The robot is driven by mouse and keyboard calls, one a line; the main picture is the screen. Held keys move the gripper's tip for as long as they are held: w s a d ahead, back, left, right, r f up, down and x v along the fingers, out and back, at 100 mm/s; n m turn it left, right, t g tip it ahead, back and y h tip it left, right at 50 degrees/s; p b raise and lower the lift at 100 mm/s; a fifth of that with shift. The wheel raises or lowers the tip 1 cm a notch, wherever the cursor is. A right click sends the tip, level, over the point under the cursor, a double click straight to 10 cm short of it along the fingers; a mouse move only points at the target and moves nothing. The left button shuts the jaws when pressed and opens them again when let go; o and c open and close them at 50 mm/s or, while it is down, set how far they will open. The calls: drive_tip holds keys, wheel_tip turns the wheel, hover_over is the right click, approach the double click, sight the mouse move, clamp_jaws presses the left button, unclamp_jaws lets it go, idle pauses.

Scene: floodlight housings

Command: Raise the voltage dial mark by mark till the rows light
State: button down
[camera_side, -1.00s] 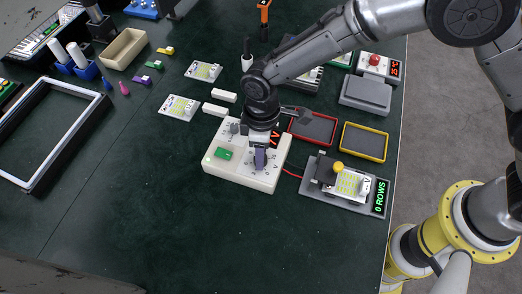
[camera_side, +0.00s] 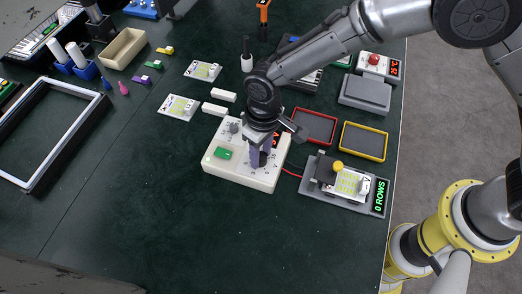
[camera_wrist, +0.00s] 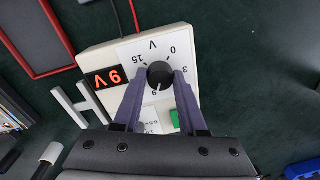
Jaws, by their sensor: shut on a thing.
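The cream voltage box (camera_side: 235,180) sits mid-table with a black dial (camera_wrist: 160,75) on its white scale. My gripper (camera_wrist: 158,82) points down with its purple fingers shut on opposite sides of the dial. Marks 0, 3 and 15 show in the wrist view; some others are hidden by the fingers. The box's orange display (camera_wrist: 105,78) shows a single digit and V, tilted, so I cannot tell 6 from 9. To the right, the test fixture (camera_side: 318,197) holds a panel of yellowish rows (camera_side: 349,186); its green display (camera_side: 380,195) reads 0 ROWS.
A red-rimmed tray (camera_side: 314,126) and a yellow-rimmed tray (camera_side: 364,141) lie behind the fixture. White bars (camera_side: 215,109) and panel cards (camera_side: 179,107) lie behind the box. A red wire (camera_side: 291,173) runs from box to fixture. The table in front is clear.

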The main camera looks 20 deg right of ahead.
sight(263, 154)
idle(0.3)
drive_tip(key=shift+c, duration=2.3)
unclamp_jaws()
wheel_tip(263, 154, up, 14)
drive_tip(key=shift+w+d, duration=0.2)
drive_tip(key=shift+d, duration=0.1)
drive_tip(key=shift+f, duration=0.1)
